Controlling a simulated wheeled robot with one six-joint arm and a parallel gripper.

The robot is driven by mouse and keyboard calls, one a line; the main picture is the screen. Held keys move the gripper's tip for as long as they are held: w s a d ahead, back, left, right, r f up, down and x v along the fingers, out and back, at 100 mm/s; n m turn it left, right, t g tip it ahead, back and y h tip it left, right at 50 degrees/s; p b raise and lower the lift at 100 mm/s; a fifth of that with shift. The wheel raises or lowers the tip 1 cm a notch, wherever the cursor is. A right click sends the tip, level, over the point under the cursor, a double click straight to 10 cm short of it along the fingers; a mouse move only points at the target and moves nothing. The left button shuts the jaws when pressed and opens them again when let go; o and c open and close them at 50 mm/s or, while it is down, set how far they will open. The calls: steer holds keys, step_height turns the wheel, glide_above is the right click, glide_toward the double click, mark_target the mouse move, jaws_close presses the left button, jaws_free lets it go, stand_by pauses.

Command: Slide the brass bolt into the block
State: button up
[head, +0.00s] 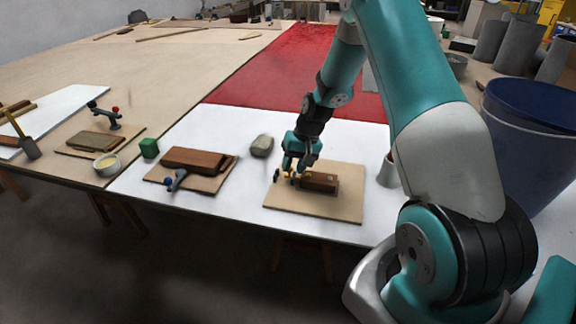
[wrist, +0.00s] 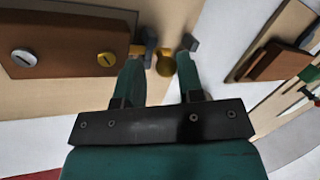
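A brown wooden block (head: 321,182) sits on a light wooden board (head: 335,207) on the white-topped table. In the wrist view the block (wrist: 65,57) is at the left, with two slotted screw heads on it. A brass bolt (wrist: 166,65) projects from the block's end, its round knob outside the block. The bolt (head: 291,176) also shows as a small yellow spot in the head view. My gripper (wrist: 171,42) is open, with one finger on each side of the knob. A gap shows between the knob and the right finger; contact with the left finger is unclear.
A grey stone (head: 262,146) lies behind the board. To the left are another board with a brown block (head: 195,160) and blue handle, a green cube (head: 149,148) and a small bowl (head: 106,164). A grey cup (head: 388,171) stands right of the board.

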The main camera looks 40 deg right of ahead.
steer(key=shift+o, duration=0.6)
steer(key=shift+a, duration=0.1)
steer(key=shift+r, duration=0.1)
steer(key=shift+r+p, duration=0.25)
steer(key=shift+p, duration=0.05)
steer(key=p+v, duration=0.5)
steer(key=v, duration=0.2)
steer(key=shift+d+r+p, duration=0.2)
steer(key=shift+d+p, duration=0.1)
steer(key=shift+a, duration=0.1)
